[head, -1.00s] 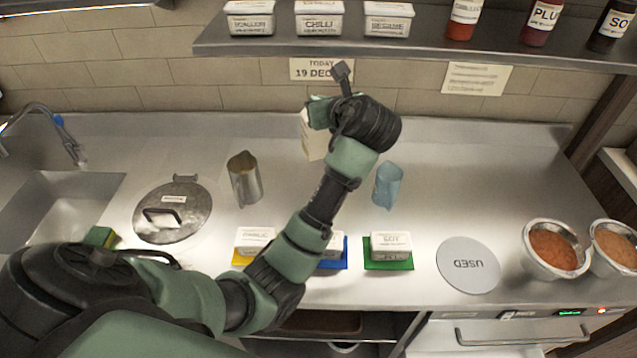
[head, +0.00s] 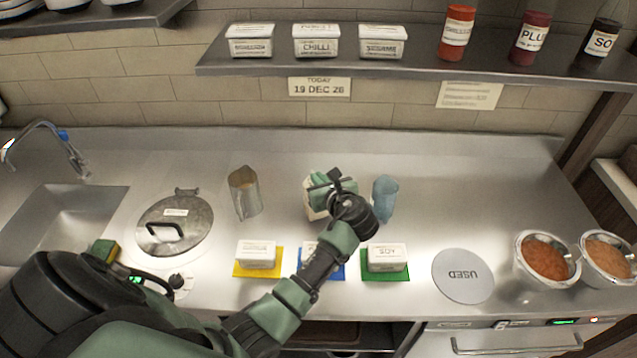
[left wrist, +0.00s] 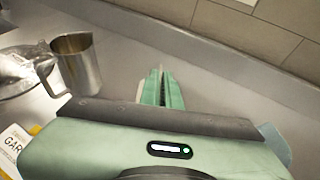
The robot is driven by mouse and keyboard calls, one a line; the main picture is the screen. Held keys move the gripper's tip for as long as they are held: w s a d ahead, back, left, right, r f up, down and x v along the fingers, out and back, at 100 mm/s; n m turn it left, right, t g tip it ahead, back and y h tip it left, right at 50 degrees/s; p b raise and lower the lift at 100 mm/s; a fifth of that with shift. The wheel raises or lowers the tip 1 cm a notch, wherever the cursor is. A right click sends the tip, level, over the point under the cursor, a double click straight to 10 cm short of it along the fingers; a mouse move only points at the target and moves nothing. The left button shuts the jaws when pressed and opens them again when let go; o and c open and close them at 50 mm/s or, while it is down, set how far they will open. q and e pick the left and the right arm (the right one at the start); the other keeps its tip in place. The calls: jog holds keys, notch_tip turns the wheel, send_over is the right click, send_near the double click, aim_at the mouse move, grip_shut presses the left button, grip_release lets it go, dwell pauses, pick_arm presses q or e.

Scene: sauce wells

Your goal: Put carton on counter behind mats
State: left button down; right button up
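The pale carton (head: 311,208) is upright behind the row of mats, between the metal pitcher and the blue pitcher. My left gripper (head: 322,182) is at its top, with the green fingers shut on it. The wrist and fingers hide much of the carton; I cannot tell whether its base touches the counter (head: 445,190). In the left wrist view the fingers (left wrist: 162,90) are close together, with only a pale sliver beside them. The yellow mat (head: 240,270), blue mat (head: 340,271) and green mat (head: 369,273) lie near the front edge. My right gripper is out of view.
The metal pitcher (head: 244,193) stands left of the carton and the blue pitcher (head: 384,199) close on its right. White tubs (head: 257,254) sit on the mats. A round lid (head: 175,225), a "USED" disc (head: 462,276) and sauce bowls (head: 546,258) flank them. A shelf (head: 420,68) hangs above.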

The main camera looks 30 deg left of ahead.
pick_arm(q)
jog(key=shift+f, duration=0.85)
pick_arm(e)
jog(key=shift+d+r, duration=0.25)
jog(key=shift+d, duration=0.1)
pick_arm(q)
jog(key=shift+f, duration=0.1)
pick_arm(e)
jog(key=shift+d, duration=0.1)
pick_arm(q)
jog(key=c, duration=1.6)
grip_release()
jog(key=shift+f, duration=0.1)
jog(key=shift+c, duration=0.2)
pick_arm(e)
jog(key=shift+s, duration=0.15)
